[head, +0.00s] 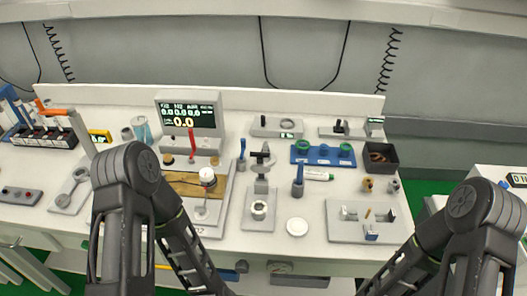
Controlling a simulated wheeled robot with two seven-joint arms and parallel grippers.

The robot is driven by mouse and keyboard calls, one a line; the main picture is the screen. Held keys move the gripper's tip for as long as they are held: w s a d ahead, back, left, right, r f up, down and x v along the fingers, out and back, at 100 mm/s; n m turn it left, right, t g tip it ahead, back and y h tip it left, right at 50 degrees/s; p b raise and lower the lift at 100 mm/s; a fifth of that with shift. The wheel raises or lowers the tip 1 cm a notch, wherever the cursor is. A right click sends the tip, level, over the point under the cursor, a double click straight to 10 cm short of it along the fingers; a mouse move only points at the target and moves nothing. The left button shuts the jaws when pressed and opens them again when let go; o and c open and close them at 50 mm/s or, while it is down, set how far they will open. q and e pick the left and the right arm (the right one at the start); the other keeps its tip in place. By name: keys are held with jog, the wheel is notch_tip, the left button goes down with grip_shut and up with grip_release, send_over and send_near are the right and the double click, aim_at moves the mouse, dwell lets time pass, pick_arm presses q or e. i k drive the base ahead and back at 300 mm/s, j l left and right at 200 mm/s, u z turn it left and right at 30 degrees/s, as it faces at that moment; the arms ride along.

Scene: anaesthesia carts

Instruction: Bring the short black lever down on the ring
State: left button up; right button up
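A short black upright piece (263,120) stands at the left end of a grey plate at the back of the worktop, which looks like the short black lever. A flat grey ring (288,123) lies to its right on the same plate, and the two are apart. A small lit readout (287,135) sits at the plate's front edge. A second plate to the right also carries a small black upright part (338,126); I cannot tell its exact form. Neither of my grippers shows; both my forearms run out of the bottom edge.
A grey stand (261,186) with a dark-topped head and a round white fitting is in front. A monitor (189,112), a blue rack (323,153), a dark bin (380,157) and a white disc (297,227) surround it. Bare worktop shows around the disc.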

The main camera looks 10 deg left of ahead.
aim_at(259, 168)
jog(key=l+u, duration=0.3)
jog(key=l, duration=0.65)
jog(key=l+u, duration=0.3)
jog(key=l, duration=0.7)
